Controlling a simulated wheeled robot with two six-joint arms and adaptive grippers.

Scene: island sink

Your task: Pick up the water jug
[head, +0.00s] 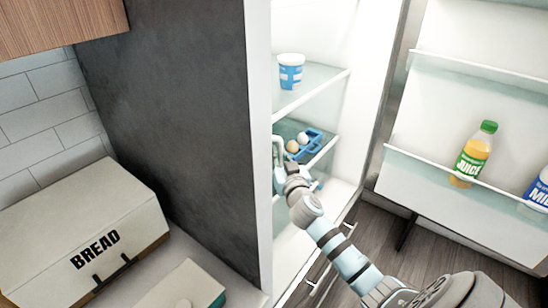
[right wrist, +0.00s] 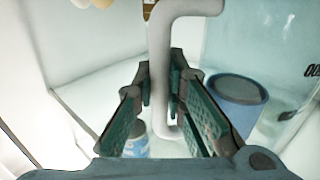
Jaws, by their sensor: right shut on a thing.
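My right gripper (right wrist: 162,95) is shut on the pale grey handle (right wrist: 160,70) of what appears to be the water jug, with one finger on each side of the bar. A clear wall with dark marks (right wrist: 295,60) at the right of the wrist view looks like the jug's body. In the head view, the handle (head: 278,150) shows just above my right gripper (head: 286,172), at the left side of the open fridge. The jug's body is not clear there, and I cannot tell whether it rests on a shelf. My left gripper is out of view.
A blue egg tray (head: 313,139) with eggs sits on the glass shelf behind the gripper. A blue-white cup (head: 291,73) stands on the shelf above. The open door at right holds juice (head: 474,155) and milk (head: 538,190). A bread box (head: 80,235) is at left, beyond the fridge wall.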

